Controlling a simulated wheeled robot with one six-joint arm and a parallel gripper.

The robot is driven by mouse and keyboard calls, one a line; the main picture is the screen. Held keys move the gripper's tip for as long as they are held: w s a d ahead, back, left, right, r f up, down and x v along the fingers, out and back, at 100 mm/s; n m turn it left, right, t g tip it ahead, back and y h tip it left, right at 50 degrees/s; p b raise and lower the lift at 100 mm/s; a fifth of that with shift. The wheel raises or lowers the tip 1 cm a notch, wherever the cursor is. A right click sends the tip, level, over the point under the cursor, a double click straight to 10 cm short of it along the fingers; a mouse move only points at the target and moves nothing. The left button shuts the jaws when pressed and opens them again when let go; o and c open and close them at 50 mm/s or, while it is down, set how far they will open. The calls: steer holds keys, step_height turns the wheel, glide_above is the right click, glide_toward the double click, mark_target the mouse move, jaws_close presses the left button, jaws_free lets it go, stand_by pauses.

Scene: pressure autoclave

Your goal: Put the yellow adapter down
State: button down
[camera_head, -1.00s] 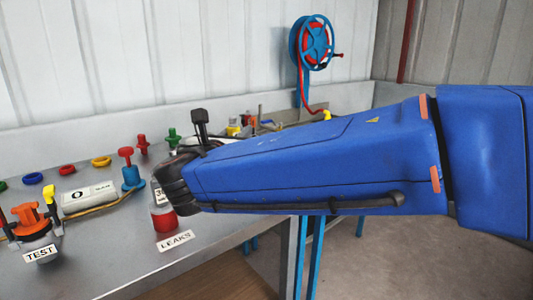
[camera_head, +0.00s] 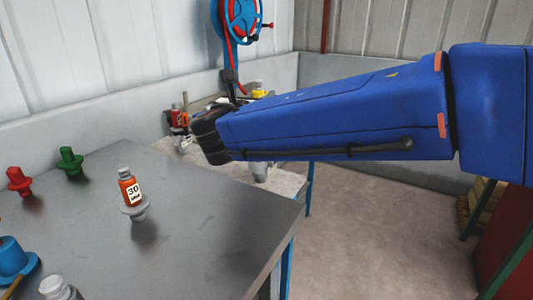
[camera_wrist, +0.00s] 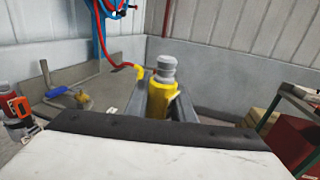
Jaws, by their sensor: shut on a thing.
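The yellow adapter (camera_wrist: 159,101), with a grey ribbed top, stands upright between the two grey fingers of my gripper (camera_wrist: 163,103) in the wrist view. The fingers are shut on its sides. The white and black body of my wrist hides its lower end, so I cannot see what is under it. In the head view my blue arm reaches left, and its black wrist is near the far end of the grey table (camera_head: 190,225).
An orange bottle labelled 30 (camera_head: 131,190) stands on the grey table, with green (camera_head: 70,161), red (camera_head: 19,181) and blue (camera_head: 12,256) adapters to its left. A lower bench (camera_head: 285,183) lies beyond. A red hose hangs from a blue reel (camera_head: 241,18). Open floor is at right.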

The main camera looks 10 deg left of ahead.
step_height(320, 180, down, 10)
steer(key=shift+w, duration=0.2)
stand_by(0.4)
steer(key=shift+d+f, duration=0.1)
steer(key=shift+f, duration=0.1)
steer(key=c, duration=1.5)
jaws_free()
